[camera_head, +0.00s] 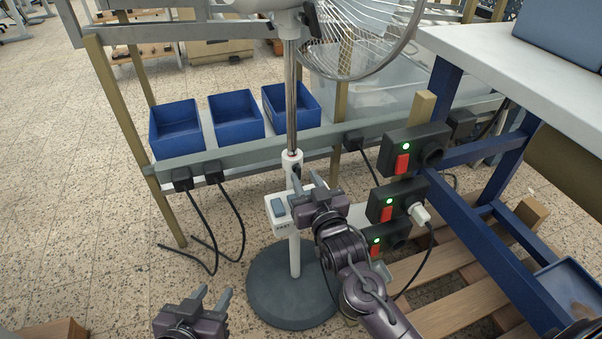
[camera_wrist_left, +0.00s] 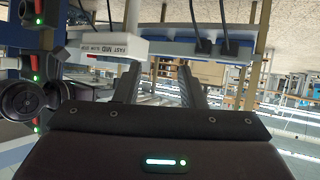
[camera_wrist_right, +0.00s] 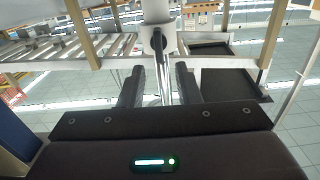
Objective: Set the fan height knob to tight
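The standing fan has a chrome pole (camera_head: 291,100) that enters a white collar (camera_head: 291,160). A small dark knob on this collar shows in the right wrist view (camera_wrist_right: 157,42); in the head view it is small and close to my right gripper. My right gripper (camera_head: 307,182) is open and empty, in front of the collar. In its wrist view the pole shows between the two fingers (camera_wrist_right: 160,85); whether they touch anything I cannot tell. My left gripper (camera_head: 210,298) is open and empty, low and left of the round fan base (camera_head: 270,290). The knob's setting is not readable.
The white control box (camera_head: 278,212) is on the stand below the collar. The fan's wire cage (camera_head: 365,45) is above. Black socket boxes (camera_head: 415,148) with red switches stand on the right by the table (camera_head: 520,75). Blue bins (camera_head: 235,112) line the rack behind.

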